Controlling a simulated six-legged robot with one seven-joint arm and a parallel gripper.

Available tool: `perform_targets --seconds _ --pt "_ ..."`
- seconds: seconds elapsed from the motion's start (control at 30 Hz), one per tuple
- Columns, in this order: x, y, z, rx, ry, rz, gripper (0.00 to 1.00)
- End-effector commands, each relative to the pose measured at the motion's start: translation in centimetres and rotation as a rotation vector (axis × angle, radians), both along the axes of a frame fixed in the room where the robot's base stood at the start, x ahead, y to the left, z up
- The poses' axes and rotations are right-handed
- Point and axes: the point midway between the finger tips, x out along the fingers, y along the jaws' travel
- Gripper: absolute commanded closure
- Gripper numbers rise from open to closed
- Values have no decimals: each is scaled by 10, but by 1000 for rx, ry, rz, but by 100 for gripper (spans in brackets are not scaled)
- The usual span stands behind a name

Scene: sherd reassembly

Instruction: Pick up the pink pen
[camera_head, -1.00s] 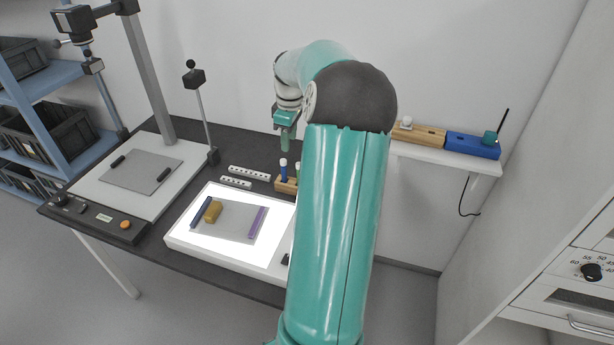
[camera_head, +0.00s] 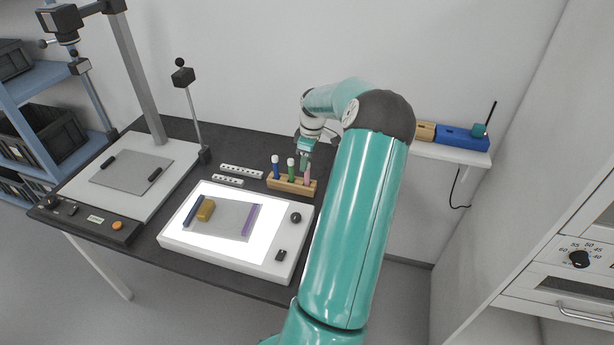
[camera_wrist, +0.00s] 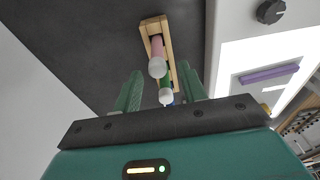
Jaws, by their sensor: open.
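The pink pen (camera_head: 307,175) stands upright at the right end of a wooden pen holder (camera_head: 292,187), beside a green pen (camera_head: 291,168) and a blue pen (camera_head: 276,165). In the wrist view the pink pen (camera_wrist: 157,57) has a whitish cap and stands in the holder (camera_wrist: 153,24), with the green pen (camera_wrist: 165,91) nearer the fingers. My gripper (camera_head: 305,158) is just above the pink pen in the head view. In the wrist view my gripper (camera_wrist: 161,90) has its two green fingers spread apart, with nothing held between them.
A lit light box (camera_head: 272,240) with a purple strip (camera_head: 250,220), a dark blue strip (camera_head: 193,211) and a tan block (camera_head: 206,210) lies in front of the holder. White perforated bars (camera_head: 241,171) lie left of it. A camera stand (camera_head: 140,75) rises at the left.

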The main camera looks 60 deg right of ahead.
Motion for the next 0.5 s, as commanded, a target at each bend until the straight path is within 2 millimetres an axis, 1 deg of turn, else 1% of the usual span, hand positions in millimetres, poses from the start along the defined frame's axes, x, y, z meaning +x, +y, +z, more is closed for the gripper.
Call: perform_targets --seconds 0.1,0.23,0.33,0.5 --pt "-1 -1 -20 5 1 1 58" --pt "1 -1 -38 4 0 0 58" --pt "2 -2 -43 2 -1 0 58" --pt "2 -2 -43 1 0 0 58"
